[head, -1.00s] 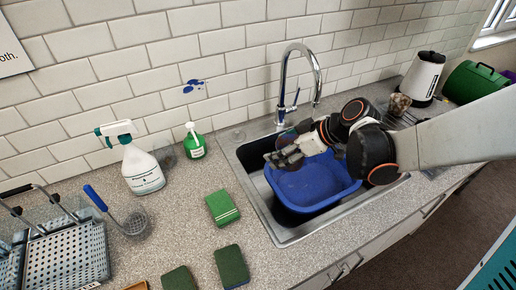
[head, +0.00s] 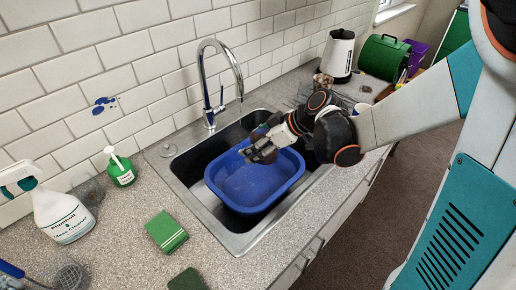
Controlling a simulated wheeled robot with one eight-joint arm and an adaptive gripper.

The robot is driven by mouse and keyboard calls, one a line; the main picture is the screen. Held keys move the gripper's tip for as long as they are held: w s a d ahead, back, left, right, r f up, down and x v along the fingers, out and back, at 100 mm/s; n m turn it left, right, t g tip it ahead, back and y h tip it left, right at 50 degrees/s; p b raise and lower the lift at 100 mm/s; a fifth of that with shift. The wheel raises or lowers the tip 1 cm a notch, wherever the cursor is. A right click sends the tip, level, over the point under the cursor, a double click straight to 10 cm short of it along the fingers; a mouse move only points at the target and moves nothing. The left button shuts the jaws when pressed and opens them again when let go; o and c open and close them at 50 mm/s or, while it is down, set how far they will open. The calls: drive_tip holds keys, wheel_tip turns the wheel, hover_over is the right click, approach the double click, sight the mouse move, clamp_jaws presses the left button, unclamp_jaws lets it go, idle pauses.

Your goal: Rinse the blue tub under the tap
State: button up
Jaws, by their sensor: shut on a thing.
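The blue tub (head: 262,188) sits in the steel sink (head: 236,243), open side up and slightly skewed to the basin. My gripper (head: 250,156) is at the tub's far rim and shut on it; the exact contact is partly hidden by the fingers. The chrome tap (head: 207,85) stands behind the sink, its curved spout ending above the basin's back, behind the tub. A dark reddish patch shows behind my gripper, too hidden to identify.
A green sponge (head: 166,232), a darker sponge (head: 187,280), a green soap bottle (head: 121,170) and a white spray bottle (head: 64,214) stand left of the sink. A white kettle (head: 338,56) and a green container (head: 385,58) are at the far right.

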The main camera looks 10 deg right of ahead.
drive_tip(key=w+a+f+b, duration=0.1)
drive_tip(key=w+f+b, duration=0.1)
drive_tip(key=w, duration=0.8)
drive_tip(key=shift+w+a, duration=0.35)
drive_tip(key=shift+a, duration=0.05)
drive_tip(key=shift+f, duration=0.1)
drive_tip(key=shift+d, duration=0.15)
idle(0.4)
drive_tip(key=shift+w+d, duration=0.1)
drive_tip(key=shift+d, duration=0.35)
drive_tip(key=shift+a, duration=0.2)
drive_tip(key=shift+a, duration=0.4)
drive_tip(key=shift+s, duration=0.2)
drive_tip(key=shift+s+d, duration=0.2)
drive_tip(key=shift+s, duration=1.1)
drive_tip(key=shift+s+d, duration=0.25)
drive_tip(key=shift+s, duration=1)
drive_tip(key=shift+s+d, duration=0.2)
drive_tip(key=shift+s, duration=1.1)
